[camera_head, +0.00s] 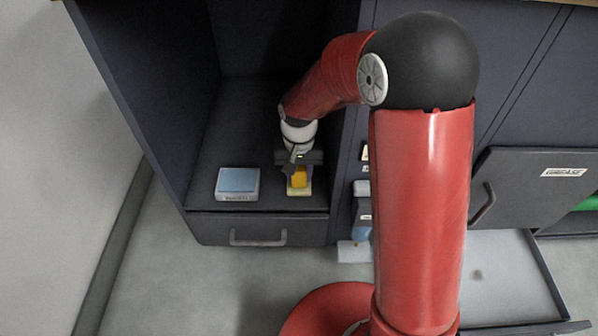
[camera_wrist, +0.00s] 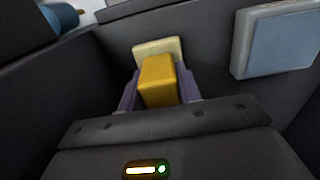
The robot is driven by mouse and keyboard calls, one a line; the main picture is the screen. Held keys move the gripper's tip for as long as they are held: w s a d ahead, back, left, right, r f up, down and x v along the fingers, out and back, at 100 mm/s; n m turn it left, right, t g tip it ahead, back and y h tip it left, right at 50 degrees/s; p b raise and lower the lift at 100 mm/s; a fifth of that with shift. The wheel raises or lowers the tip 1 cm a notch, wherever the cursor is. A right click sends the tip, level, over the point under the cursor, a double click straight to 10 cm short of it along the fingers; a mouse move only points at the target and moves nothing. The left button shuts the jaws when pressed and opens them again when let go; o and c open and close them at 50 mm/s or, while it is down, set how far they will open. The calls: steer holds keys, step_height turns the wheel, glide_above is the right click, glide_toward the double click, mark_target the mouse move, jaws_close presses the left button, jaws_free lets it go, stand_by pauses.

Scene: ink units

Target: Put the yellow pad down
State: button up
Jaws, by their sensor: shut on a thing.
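The yellow pad (camera_head: 299,178) is in my gripper (camera_head: 298,180), inside the open dark cabinet bay at the left. In the wrist view the pad (camera_wrist: 158,80) shows as a yellow block between the two purple fingers of my gripper (camera_wrist: 160,88), which is shut on it. A pale cream piece (camera_wrist: 158,50) shows just beyond the yellow block. It also shows below the pad in the head view (camera_head: 299,192), near the bay floor. I cannot tell whether the pad touches it or the floor.
A white-rimmed box with a blue top (camera_head: 237,182) stands on the bay floor (camera_head: 262,130), left of my gripper. The bay's left wall (camera_head: 150,90) is close by. A drawer with a handle (camera_head: 258,238) is below. An open drawer (camera_head: 510,275) is at right.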

steer(key=shift+f, duration=0.2)
steer(key=o, duration=1)
steer(key=shift+r, duration=0.1)
steer(key=shift+c, duration=0.2)
step_height(320, 180, up, 12)
steer(key=p, duration=0.2)
steer(key=shift+r+p, duration=0.15)
steer(key=shift+p, duration=0.15)
